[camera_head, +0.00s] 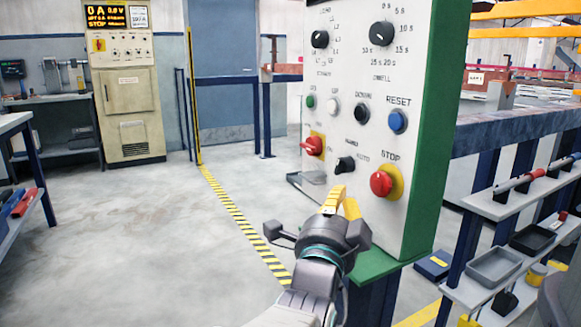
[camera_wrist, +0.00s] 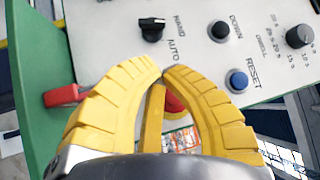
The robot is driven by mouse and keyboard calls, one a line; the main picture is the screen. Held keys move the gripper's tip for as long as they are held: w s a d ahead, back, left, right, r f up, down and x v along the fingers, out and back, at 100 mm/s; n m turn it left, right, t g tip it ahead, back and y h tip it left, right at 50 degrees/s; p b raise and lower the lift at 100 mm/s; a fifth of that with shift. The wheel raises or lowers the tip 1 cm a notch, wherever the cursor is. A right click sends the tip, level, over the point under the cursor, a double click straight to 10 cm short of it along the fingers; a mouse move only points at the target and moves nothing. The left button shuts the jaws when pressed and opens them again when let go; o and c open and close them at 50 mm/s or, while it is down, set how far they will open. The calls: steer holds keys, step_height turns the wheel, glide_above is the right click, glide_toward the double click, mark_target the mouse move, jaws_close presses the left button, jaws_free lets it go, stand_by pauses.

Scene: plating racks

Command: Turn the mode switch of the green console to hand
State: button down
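The green console (camera_head: 410,150) has a white front panel with a green side and lower edge. Its mode switch (camera_head: 345,165) is a small black knob low on the panel, beside the labels HAND and AUTO; which label it points at I cannot tell surely. The switch also shows in the wrist view (camera_wrist: 152,29), above and a little left of the fingertips. My gripper (camera_head: 334,199) is in front of the panel, below the switch and apart from it. In the wrist view its yellow fingers (camera_wrist: 162,72) curve together, tips meeting, with nothing held between them.
The red STOP button (camera_head: 381,184) on its yellow plate is right of the switch. A red rotary switch (camera_head: 312,145) is to the left, and a blue RESET button (camera_head: 397,122) is above. A shelf rack (camera_head: 515,205) with trays stands right.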

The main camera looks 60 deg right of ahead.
mark_target(343, 165)
steer(key=shift+w+d+r+m+b, duration=0.2)
steer(key=shift+d+r+m+b, duration=0.4)
steer(key=shift+d, duration=1)
steer(key=shift+w+d+r+m+b, duration=0.25)
steer(key=shift+d+m+b, duration=0.35)
steer(key=shift+d+b, duration=0.75)
steer(key=shift+w+d+r+m+b, duration=0.2)
steer(key=shift+d+r+m+b, duration=0.3)
steer(key=shift+d, duration=1.35)
steer(key=shift+f, duration=0.1)
